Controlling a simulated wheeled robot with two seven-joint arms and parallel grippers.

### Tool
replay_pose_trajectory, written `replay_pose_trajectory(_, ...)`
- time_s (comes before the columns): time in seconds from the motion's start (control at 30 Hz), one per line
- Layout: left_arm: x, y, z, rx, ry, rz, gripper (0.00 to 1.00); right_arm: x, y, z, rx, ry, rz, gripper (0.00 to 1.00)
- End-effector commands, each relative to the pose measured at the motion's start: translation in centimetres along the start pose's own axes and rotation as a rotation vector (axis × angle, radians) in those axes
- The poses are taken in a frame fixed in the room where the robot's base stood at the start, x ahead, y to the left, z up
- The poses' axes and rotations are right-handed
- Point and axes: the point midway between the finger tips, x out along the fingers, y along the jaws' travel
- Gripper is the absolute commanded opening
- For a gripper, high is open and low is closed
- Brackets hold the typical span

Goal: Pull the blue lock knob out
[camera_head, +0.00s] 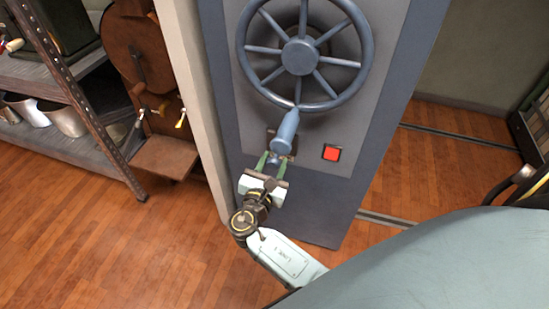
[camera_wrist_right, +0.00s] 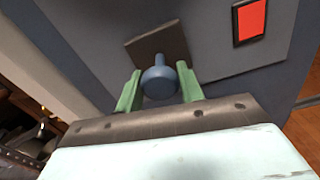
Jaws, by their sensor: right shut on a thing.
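The blue lock knob (camera_wrist_right: 160,82) shows in the right wrist view, a round-headed knob with a short stem in front of a dark square plate (camera_wrist_right: 158,48). My right gripper (camera_wrist_right: 159,88) has its green fingers on either side of the knob and is shut on it. In the head view the right gripper (camera_head: 273,160) is at the safe's front, below the wheel and left of the red button. The blue-grey handle on the wheel partly covers this spot, so the knob is hard to make out there. My left gripper is not in view.
A large spoked wheel (camera_head: 300,56) with a handle (camera_head: 286,128) is just above my right gripper. A red button (camera_head: 332,153) is to the right. Metal shelves (camera_head: 62,85) with pots stand at the left. The wooden floor (camera_head: 100,235) is clear at lower left.

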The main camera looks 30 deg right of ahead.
Motion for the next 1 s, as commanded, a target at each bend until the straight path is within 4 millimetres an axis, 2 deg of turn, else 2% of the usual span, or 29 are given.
replay_pose_trajectory(0.13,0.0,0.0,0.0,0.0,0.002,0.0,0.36,-0.4,0.0,-0.3,-0.001,0.005,0.001,0.0)
replay_pose_trajectory(0.17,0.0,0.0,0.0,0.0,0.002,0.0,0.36,-0.4,0.0,-0.3,-0.001,0.006,0.001,0.41)
replay_pose_trajectory(0.3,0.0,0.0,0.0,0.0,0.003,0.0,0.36,-0.3,0.0,-0.2,-0.001,0.005,0.0,0.59)
replay_pose_trajectory(0.67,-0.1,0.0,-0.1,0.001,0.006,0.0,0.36,-0.7,0.0,-0.1,-0.001,0.004,0.001,0.59)
replay_pose_trajectory(0.77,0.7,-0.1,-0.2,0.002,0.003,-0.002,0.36,-2.0,0.0,-0.1,-0.002,0.007,0.002,0.59)
replay_pose_trajectory(1.0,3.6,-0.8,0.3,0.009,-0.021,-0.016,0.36,-7.3,0.0,-0.1,-0.003,0.009,0.002,0.59)
